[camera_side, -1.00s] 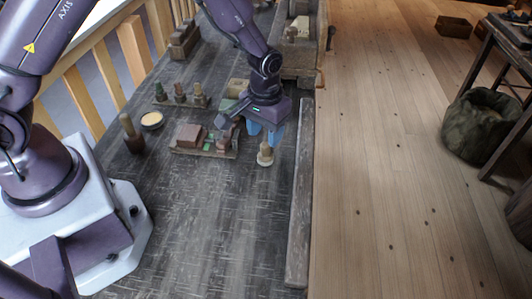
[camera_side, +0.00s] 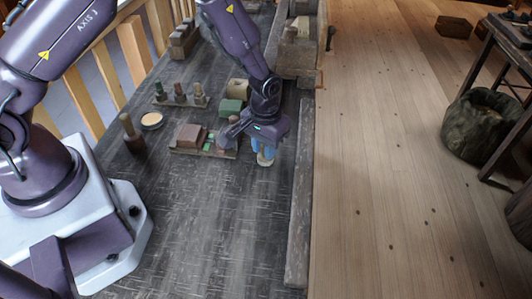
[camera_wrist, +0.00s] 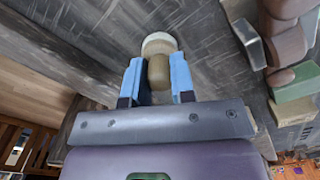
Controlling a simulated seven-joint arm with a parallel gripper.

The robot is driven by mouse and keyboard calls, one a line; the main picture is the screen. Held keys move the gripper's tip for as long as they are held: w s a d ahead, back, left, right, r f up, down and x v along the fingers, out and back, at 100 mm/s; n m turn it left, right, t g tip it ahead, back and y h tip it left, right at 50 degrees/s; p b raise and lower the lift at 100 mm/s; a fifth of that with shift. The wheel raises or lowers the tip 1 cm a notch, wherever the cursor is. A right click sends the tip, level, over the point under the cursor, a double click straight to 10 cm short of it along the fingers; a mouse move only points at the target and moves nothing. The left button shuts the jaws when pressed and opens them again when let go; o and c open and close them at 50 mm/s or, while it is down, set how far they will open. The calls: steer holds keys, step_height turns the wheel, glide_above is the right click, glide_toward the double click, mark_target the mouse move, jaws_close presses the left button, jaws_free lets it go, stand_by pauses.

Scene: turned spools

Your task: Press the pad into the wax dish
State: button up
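The pad (camera_side: 265,161) is a small turned wooden handle with a pale round end, low over the bench right of the middle. The wrist view shows its handle (camera_wrist: 158,72) between my blue fingers and the pale end beyond them. My gripper (camera_side: 264,154) points down over it, and the fingers sit close along both sides of the handle, shut on it as far as I can see. Whether the pad touches the bench is hidden. The wax dish (camera_side: 151,119), round with a pale yellow top, lies to the left and farther back, apart from the gripper.
A tray (camera_side: 190,152) with brown and green blocks lies between gripper and dish. A dark block with an upright peg (camera_side: 131,130) stands beside the dish. A rack of turned pieces (camera_side: 180,97) is behind. The front bench (camera_side: 215,220) is clear; a raised edge (camera_side: 299,200) runs along the right.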

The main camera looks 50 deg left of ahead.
steer(key=shift+r, duration=3.5)
steer(key=shift+w+a+r, duration=0.15)
steer(key=shift+r, duration=0.1)
steer(key=s+a+r+m, duration=0.3)
steer(key=s+a+r, duration=0.1)
steer(key=r, duration=0.5)
steer(key=shift+s+a, duration=0.15)
steer(key=shift+s, duration=0.2)
